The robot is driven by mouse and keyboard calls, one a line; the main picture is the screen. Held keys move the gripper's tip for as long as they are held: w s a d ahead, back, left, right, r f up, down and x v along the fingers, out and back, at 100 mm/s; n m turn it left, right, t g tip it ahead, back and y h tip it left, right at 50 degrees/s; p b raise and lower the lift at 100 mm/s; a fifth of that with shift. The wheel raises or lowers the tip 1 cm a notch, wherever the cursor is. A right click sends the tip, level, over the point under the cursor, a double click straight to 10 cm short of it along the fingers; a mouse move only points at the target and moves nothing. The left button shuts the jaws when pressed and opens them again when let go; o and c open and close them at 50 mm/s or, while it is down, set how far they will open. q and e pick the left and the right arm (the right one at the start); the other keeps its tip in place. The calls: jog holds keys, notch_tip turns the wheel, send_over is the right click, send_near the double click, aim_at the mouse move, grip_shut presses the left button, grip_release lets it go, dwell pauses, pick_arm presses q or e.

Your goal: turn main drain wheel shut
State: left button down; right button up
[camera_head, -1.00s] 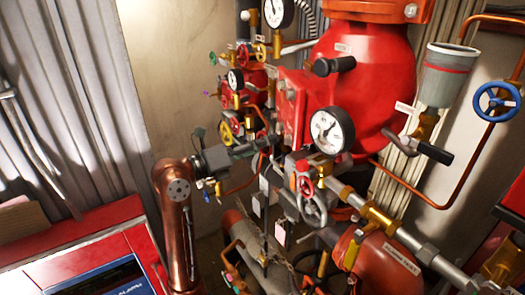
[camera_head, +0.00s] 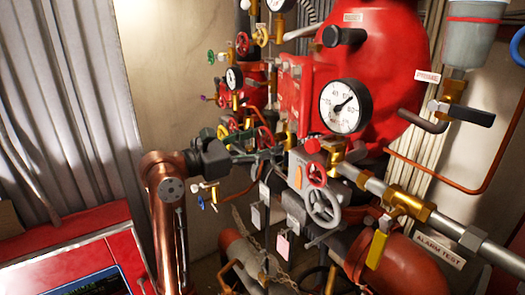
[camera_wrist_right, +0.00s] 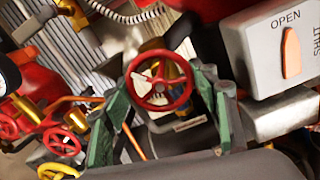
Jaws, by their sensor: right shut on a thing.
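My right gripper (camera_head: 257,150) reaches in from the left among the valves, with dark green fingers. In the right wrist view, its two green fingers stand on either side of a red spoked handwheel (camera_wrist_right: 158,88) and are shut on it. In the head view, a red wheel (camera_head: 267,135) shows nearly edge-on by the fingertips, partly hidden. I cannot read a label naming the main drain wheel. My left gripper is not in view.
A white pressure gauge (camera_head: 343,106) and a large red vessel (camera_head: 390,60) stand to the right. A brass and grey pipe (camera_head: 408,204) runs across the lower right. Several small coloured valve wheels crowd behind the gripper. An OPEN/SHUT indicator box (camera_wrist_right: 285,45) is close in the wrist view.

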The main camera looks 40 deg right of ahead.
jog(key=m+b, duration=0.3)
jog(key=m, duration=0.2)
jog(key=shift+f+m+b, duration=0.2)
jog(key=shift+m+b, duration=0.1)
jog(key=shift+b, duration=0.1)
jog(key=m+b, duration=0.3)
jog(key=m, duration=0.2)
jog(key=m+b, duration=0.2)
jog(key=m, duration=0.3)
jog(key=shift+m, duration=0.4)
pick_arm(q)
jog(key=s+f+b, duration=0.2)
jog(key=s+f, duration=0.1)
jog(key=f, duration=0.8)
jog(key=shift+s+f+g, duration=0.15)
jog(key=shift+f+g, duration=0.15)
pick_arm(e)
jog(key=m, duration=0.5)
jog(key=shift+r+m, duration=0.15)
jog(key=shift+m, duration=0.25)
jog(key=o, duration=1.2)
jog(key=shift+c, duration=0.2)
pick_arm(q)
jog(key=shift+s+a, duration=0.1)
